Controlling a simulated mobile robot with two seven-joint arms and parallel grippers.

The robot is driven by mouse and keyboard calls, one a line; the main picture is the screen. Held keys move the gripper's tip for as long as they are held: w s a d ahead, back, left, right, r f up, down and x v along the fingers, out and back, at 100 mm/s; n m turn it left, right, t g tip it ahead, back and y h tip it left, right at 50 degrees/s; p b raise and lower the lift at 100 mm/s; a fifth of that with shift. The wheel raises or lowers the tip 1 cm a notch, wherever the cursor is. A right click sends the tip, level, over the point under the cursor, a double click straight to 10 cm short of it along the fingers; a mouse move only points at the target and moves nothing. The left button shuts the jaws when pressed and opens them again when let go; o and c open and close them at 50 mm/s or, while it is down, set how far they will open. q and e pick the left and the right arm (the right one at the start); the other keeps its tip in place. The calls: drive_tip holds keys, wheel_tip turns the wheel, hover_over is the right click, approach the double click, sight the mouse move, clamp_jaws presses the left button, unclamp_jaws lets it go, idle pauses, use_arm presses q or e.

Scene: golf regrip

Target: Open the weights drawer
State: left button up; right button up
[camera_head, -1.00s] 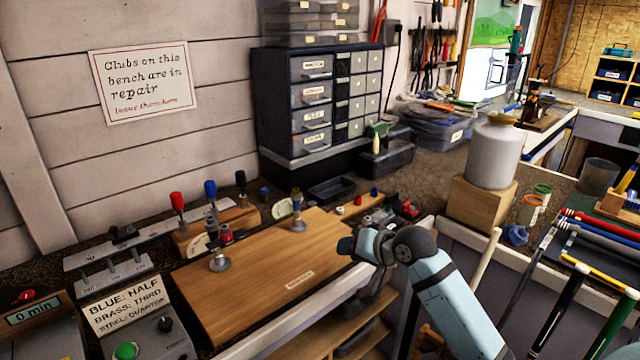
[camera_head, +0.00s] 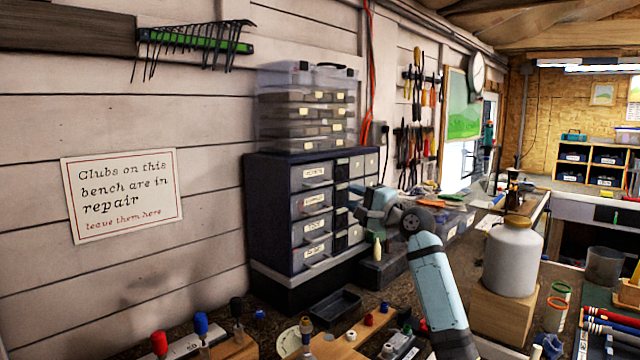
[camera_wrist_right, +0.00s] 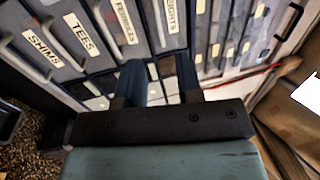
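The weights drawer (camera_head: 317,173) is the top one in the left column of wide labelled drawers in the dark cabinet (camera_head: 262,215). It looks shut. In the right wrist view, its partly cut-off label (camera_wrist_right: 172,16) ends in "IGHTS", beyond the fingers. My right gripper (camera_head: 362,207) is in front of the small-drawer columns, right of and lower than the weights drawer. In the wrist view its two fingers (camera_wrist_right: 158,82) are apart with nothing held between them. My left gripper is not in view.
Shims (camera_wrist_right: 43,43), tees (camera_wrist_right: 80,32) and ferrules (camera_wrist_right: 125,20) drawers lie below the weights drawer. A clear organiser (camera_head: 305,110) stands on the cabinet. A dark bin (camera_head: 385,268), an empty tray (camera_head: 335,303) and a white jar (camera_head: 512,258) are nearby.

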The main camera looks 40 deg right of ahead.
sight(322, 184)
drive_tip(key=x, duration=1)
drive_tip(key=shift+w+f+p, duration=0.15)
drive_tip(key=shift+w+p, duration=0.2)
drive_tip(key=shift+p, duration=0.05)
clamp_jaws()
